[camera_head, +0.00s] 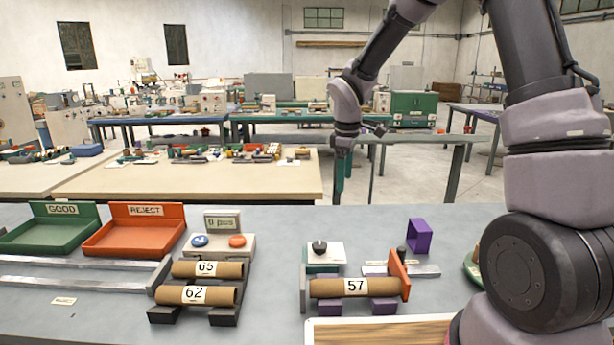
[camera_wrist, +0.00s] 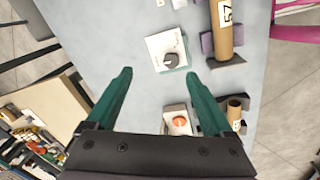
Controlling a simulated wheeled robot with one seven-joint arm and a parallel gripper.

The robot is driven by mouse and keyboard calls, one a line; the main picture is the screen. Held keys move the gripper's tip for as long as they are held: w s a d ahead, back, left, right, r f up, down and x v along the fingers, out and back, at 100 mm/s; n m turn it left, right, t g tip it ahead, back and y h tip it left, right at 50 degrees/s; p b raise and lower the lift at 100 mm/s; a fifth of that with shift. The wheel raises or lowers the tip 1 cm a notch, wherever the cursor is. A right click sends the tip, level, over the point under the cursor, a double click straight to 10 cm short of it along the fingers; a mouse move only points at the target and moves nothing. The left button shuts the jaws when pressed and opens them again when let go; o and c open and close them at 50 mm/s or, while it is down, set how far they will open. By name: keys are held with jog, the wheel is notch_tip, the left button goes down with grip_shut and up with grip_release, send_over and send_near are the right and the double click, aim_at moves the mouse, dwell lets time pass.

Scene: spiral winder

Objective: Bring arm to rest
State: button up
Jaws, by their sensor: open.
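My arm rises from the right of the head view and bends over toward the middle. My gripper (camera_head: 342,178) hangs above the far side of the grey workbench (camera_head: 270,285), pointing down. In the wrist view my gripper (camera_wrist: 158,85) shows two green fingers spread wide, with nothing between them. Beyond the fingertips lie a white box with a dark knob (camera_wrist: 168,50) and the cardboard tube marked 57 (camera_wrist: 222,38). In the head view tube 57 (camera_head: 340,287) lies on purple supports. Tubes 65 (camera_head: 190,269) and 62 (camera_head: 180,295) lie on a dark rack to its left.
A green GOOD tray (camera_head: 50,236) and an orange REJECT tray (camera_head: 135,236) stand at the left. A counter box (camera_head: 222,243) with blue and orange buttons stands behind the tubes. A purple frame (camera_head: 419,236) and a wooden board (camera_head: 400,332) are at the right.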

jog(key=s+d+r+m+t, duration=0.1)
jog(key=s+d+r+m, duration=0.35)
jog(key=r, duration=0.35)
jog(key=s+d+r+m+t, duration=0.1)
jog(key=s+d+r+m, duration=0.35)
jog(key=r, duration=0.35)
jog(key=s+d+r+m+t+y, duration=0.1)
jog(key=s+d+r+m+t, duration=0.1)
jog(key=s, duration=0.5)
jog(key=s+d+r+m+t+y, duration=0.1)
jog(key=s+d+r+m, duration=0.1)
jog(key=s+r+m, duration=0.2)
jog(key=s+m, duration=0.2)
jog(key=s, duration=0.1)
jog(key=shift+s+d+m+t, duration=0.2)
jog(key=shift+d+m+t, duration=0.2)
